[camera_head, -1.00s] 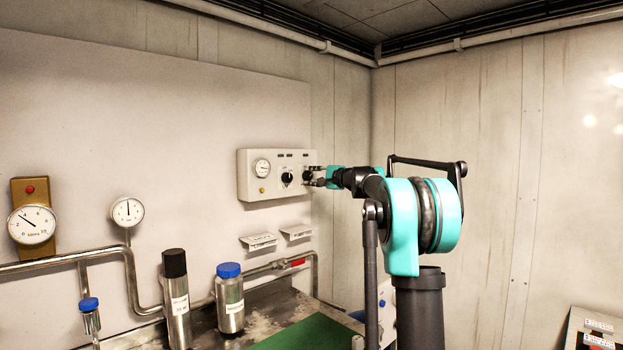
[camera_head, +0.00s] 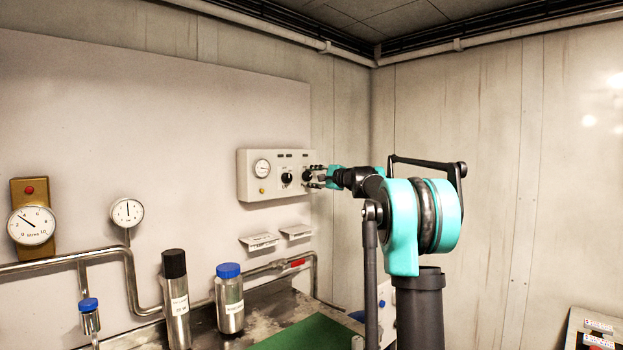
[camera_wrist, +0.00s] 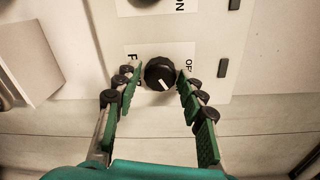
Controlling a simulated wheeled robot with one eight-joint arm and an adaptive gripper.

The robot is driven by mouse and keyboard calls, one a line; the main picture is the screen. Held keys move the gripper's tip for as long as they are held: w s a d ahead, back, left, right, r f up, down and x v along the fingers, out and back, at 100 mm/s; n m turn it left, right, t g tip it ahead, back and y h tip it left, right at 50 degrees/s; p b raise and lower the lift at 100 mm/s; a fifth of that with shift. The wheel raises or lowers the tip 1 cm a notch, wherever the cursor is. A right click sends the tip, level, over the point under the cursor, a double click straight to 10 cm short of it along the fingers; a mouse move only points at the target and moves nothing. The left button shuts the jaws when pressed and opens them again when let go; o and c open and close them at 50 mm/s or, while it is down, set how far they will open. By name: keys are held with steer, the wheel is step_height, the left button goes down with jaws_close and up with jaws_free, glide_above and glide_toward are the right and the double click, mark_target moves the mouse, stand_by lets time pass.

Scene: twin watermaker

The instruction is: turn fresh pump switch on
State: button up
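The control panel (camera_head: 246,177) is a pale box on the wall with a round gauge and two black knobs. My gripper (camera_head: 314,177) is at its right end, by the right knob (camera_head: 306,175). In the wrist view a black knob (camera_wrist: 160,74) with a white pointer line sits on a white label, partly hidden lettering beside it. The pointer slants toward the lower right of that picture. My gripper (camera_wrist: 158,79) is open, its green-padded fingers on either side of the knob, with a small gap on each side. I cannot tell whether the fingertips reach past its face.
A second knob (camera_wrist: 144,2) is cut off at the top of the wrist view. Below the panel are pipes, a bottle with a blue cap (camera_head: 229,270), one with a black cap (camera_head: 174,263) and a green mat (camera_head: 305,334). The wall right of my arm is bare.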

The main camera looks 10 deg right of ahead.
steer(key=shift+o, duration=0.8)
steer(key=v, duration=1.2)
